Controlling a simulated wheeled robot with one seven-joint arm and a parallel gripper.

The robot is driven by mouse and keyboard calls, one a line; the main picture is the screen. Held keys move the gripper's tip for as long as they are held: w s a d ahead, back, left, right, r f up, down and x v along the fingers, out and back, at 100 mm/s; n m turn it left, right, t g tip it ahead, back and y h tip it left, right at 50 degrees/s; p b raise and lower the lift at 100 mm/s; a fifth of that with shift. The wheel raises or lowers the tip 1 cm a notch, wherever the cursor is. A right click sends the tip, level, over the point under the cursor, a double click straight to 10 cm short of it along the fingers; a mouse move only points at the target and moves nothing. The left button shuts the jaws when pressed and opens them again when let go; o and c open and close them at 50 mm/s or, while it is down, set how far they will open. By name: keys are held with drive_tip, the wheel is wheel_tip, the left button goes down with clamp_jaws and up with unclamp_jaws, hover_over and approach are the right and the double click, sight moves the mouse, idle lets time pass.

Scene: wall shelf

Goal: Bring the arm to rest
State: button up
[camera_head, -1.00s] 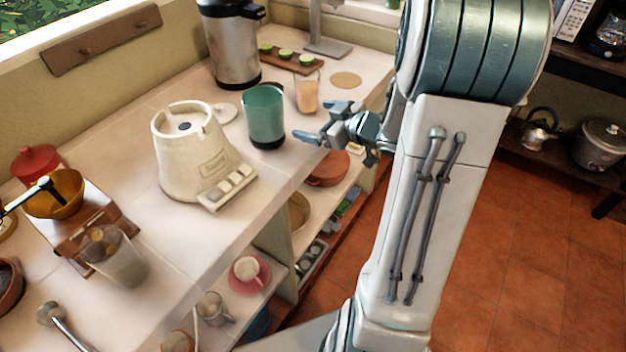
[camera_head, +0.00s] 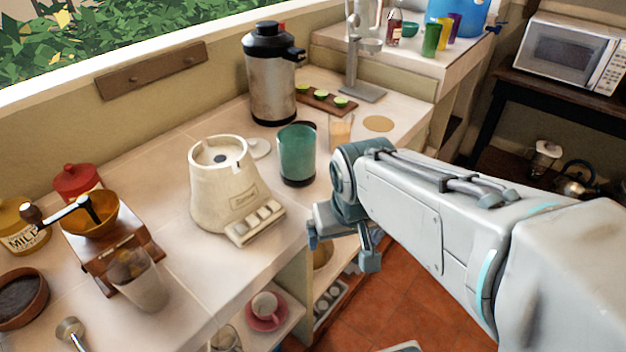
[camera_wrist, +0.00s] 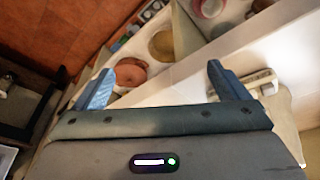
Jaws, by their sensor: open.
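My gripper (camera_head: 342,248) is open and empty beside the front edge of the counter (camera_head: 190,302), its fingers pointing down in the head view. In the wrist view my gripper (camera_wrist: 160,85) shows two blue fingers spread wide with nothing between them. Below and beyond them are the counter edge and the shelf under it. My arm reaches in from the right in the head view and hides part of the counter's front edge and the floor.
The cream blender base (camera_head: 222,190) and green blender jar (camera_head: 297,158) stand on the counter left of my gripper. A glass (camera_head: 340,132) stands behind my wrist. A pink cup and saucer (camera_head: 266,310) sit on the lower shelf. The red floor (camera_head: 400,315) is open.

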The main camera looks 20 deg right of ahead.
drive_tip(key=shift+s+a+g+y, duration=0.35)
drive_tip(key=shift+s+a, duration=0.35)
drive_tip(key=shift+s, duration=0.25)
drive_tip(key=shift+p+v, duration=0.75)
drive_tip(key=shift+v, duration=0.05)
drive_tip(key=shift+w, duration=0.2)
